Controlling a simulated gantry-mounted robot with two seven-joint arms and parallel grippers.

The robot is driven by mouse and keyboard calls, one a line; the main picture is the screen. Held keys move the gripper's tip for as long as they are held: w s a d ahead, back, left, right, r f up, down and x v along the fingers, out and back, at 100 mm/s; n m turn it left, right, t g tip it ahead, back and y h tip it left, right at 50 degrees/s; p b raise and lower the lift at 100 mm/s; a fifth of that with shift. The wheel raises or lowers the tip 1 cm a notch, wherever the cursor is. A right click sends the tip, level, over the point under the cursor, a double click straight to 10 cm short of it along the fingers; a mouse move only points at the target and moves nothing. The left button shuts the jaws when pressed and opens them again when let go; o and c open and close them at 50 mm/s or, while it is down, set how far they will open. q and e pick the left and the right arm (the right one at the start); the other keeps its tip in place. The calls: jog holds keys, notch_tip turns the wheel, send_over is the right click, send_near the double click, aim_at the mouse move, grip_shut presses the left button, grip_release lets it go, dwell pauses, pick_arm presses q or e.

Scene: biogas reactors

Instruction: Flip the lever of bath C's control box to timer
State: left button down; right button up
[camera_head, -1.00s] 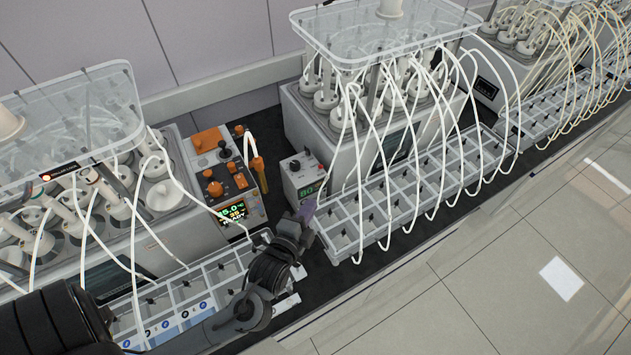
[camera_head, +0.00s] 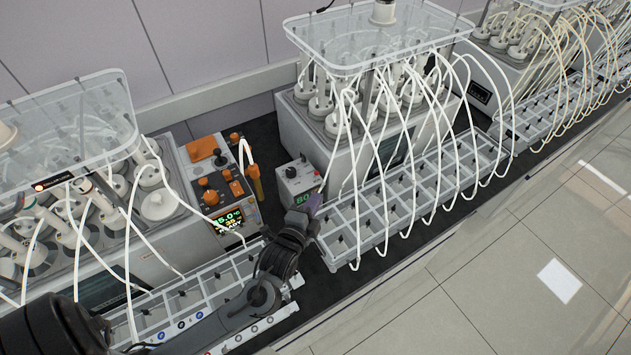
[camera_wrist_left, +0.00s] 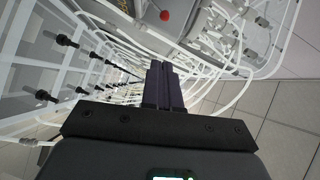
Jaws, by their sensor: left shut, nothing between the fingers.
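A small grey control box (camera_head: 297,181) with a green display, a dark knob and a small lever (camera_head: 303,158) on top stands between two baths in the head view. Which way the lever points is too small to tell. My left gripper (camera_head: 313,204) is shut and empty, just in front of the box's lower front, partly covering it. In the left wrist view its closed dark fingers (camera_wrist_left: 163,74) point up the picture, and a small red ball-shaped tip (camera_wrist_left: 165,15) shows beyond them, apart from them. My right gripper is not in view.
A bath (camera_head: 335,128) with tubes and a clear top plate stands right of the box. Its tube-draped rack (camera_head: 345,228) lies close beside my gripper. Left stands another bath with an orange-knobbed controller (camera_head: 218,190). A narrow dark gap of bench (camera_head: 318,280) is free.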

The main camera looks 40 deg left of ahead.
pick_arm(q)
jog(key=w+a, duration=0.1)
jog(key=w, duration=0.1)
jog(key=w+a+f, duration=0.1)
jog(key=w, duration=0.1)
jog(key=w+a, duration=0.1)
jog(key=a, duration=0.1)
jog(key=shift+w+a+f, duration=0.1)
jog(key=shift+w+f, duration=0.1)
jog(key=shift+w, duration=0.2)
jog(key=shift+w+a+f+p, duration=0.1)
jog(key=shift+w+a+p, duration=0.2)
jog(key=shift+a, duration=0.1)
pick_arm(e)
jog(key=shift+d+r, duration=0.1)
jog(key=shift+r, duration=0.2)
